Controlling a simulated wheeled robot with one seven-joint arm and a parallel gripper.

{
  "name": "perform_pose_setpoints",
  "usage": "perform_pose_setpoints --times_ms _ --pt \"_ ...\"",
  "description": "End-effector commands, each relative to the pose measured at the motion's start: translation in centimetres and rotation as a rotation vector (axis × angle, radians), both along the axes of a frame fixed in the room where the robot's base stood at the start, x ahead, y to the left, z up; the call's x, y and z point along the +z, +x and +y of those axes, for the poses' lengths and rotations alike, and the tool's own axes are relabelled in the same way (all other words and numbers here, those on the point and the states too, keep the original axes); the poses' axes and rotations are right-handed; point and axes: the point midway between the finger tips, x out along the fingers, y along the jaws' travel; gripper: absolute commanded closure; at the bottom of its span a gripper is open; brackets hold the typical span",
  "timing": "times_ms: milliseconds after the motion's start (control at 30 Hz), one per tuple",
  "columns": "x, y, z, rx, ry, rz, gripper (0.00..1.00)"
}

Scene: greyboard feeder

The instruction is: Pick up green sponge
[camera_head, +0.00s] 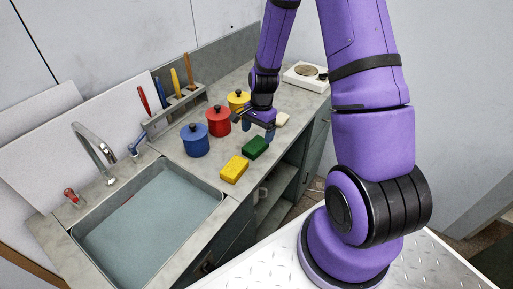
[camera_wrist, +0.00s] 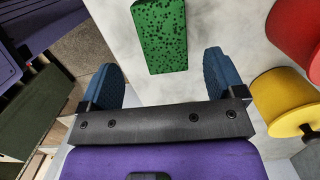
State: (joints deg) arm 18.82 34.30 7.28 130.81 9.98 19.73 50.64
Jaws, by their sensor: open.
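The green sponge (camera_head: 255,147) lies on the grey counter, between the yellow sponge and a pale block. In the wrist view the green sponge (camera_wrist: 160,36) is a speckled block at the top, beyond the fingertips and between their lines. My gripper (camera_head: 254,130) is above the counter close to the green sponge. Its two blue fingers also show in the wrist view (camera_wrist: 160,72), spread wide with nothing between them. I cannot tell the exact height of the fingers above the counter.
A yellow sponge (camera_head: 234,170) lies nearer the sink (camera_head: 150,215). Blue (camera_head: 195,140), red (camera_head: 218,121) and yellow (camera_head: 238,99) lidded pots stand behind. A pale block (camera_head: 282,119) lies to the right. The counter's front edge is close to the green sponge.

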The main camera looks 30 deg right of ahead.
Motion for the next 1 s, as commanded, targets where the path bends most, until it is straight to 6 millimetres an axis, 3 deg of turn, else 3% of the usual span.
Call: perform_pose_setpoints --times_ms 267,600,933,967,1000 --pt "-1.7 0.0 0.2 0.001 0.000 0.001 0.12" --pt "-5.6 0.1 0.6 0.002 0.001 0.001 0.12" --pt "-6.2 0.2 0.7 0.002 -0.001 -0.002 0.12" --pt "-6.1 0.2 0.7 0.002 -0.001 -0.002 0.14" --pt "-6.1 0.2 0.7 0.002 -0.001 -0.002 0.23"
